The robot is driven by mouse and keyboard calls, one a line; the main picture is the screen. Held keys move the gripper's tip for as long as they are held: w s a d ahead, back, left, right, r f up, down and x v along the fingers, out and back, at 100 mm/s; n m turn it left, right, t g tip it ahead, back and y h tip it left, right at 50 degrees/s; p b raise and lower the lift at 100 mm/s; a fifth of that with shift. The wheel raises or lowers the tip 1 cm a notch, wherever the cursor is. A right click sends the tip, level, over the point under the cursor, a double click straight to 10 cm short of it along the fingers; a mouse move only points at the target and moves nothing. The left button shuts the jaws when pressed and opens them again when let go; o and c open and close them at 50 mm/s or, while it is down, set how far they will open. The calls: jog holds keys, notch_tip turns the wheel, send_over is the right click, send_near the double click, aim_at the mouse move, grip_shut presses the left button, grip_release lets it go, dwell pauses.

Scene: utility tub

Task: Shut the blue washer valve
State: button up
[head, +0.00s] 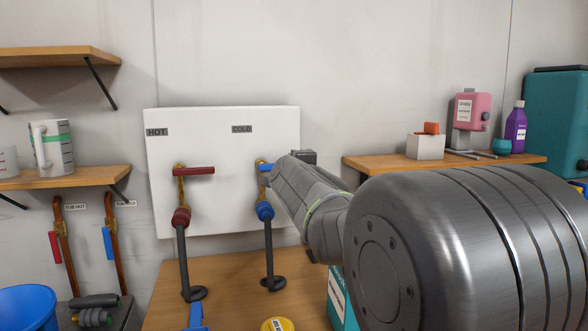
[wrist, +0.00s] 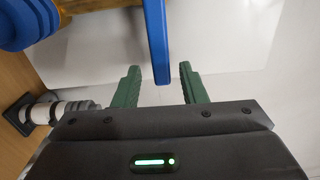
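The blue washer valve is on the white panel (head: 220,125) under the COLD label. Its blue lever (head: 262,167) is mostly hidden behind my arm in the head view; its blue hose collar (head: 264,211) shows below. In the wrist view the blue lever (wrist: 157,42) reaches down, its end between the tips of my gripper (wrist: 160,84). The green fingers are apart, with a gap on each side of the lever. I cannot tell whether the lever end is at the same depth as the fingertips. The gripper is hidden in the head view.
The red HOT valve lever (head: 194,170) sits level, left of the blue one. Dark hoses (head: 268,250) hang down to the wooden counter (head: 225,285). A shelf (head: 445,162) with bottles is at right. Tub valves (head: 108,243) are at lower left.

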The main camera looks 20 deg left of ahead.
jog(key=p+v, duration=0.1)
jog(key=v, duration=1.2)
jog(key=shift+s+d+p, duration=0.3)
jog(key=shift+p, duration=0.05)
jog(key=shift+w+a, duration=0.1)
jog(key=b+x, duration=0.1)
jog(key=x, duration=1.2)
jog(key=shift+w+a+b, duration=0.2)
jog(key=shift+b, duration=0.15)
jog(key=shift+s+d, duration=0.1)
jog(key=p+v, duration=0.2)
jog(key=v, duration=1.1)
jog(key=w+a+r+n, duration=0.1)
jog(key=w+a+n, duration=0.1)
jog(key=w+a, duration=0.6)
jog(key=shift+w+r, duration=0.2)
jog(key=shift+w, duration=1.1)
